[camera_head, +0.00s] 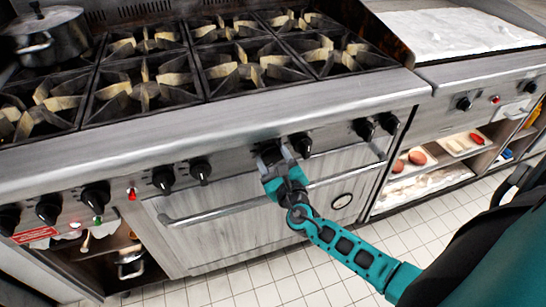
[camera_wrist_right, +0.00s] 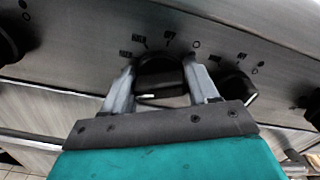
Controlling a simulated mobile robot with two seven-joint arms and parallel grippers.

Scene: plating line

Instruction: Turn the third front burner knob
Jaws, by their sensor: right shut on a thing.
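Black burner knobs line the sloped front panel (camera_head: 230,150) of the stove. My right gripper (camera_head: 272,158) comes in from the lower right and is shut on a black knob, the third one to the right of the red light. In the right wrist view, this gripped knob (camera_wrist_right: 158,76) sits between the two grey fingers, with a pale line along its lower edge. The neighbouring knob (camera_head: 302,143) is just right of the gripper; it also shows in the wrist view (camera_wrist_right: 238,88), close to the right finger. My left gripper is not in view.
An oven door handle (camera_head: 225,208) runs below the knobs. Two knobs (camera_head: 163,178) (camera_head: 200,170) lie left of the gripper. A pot (camera_head: 50,35) stands on the back left burner. Shelves with food trays (camera_head: 455,148) are at the right.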

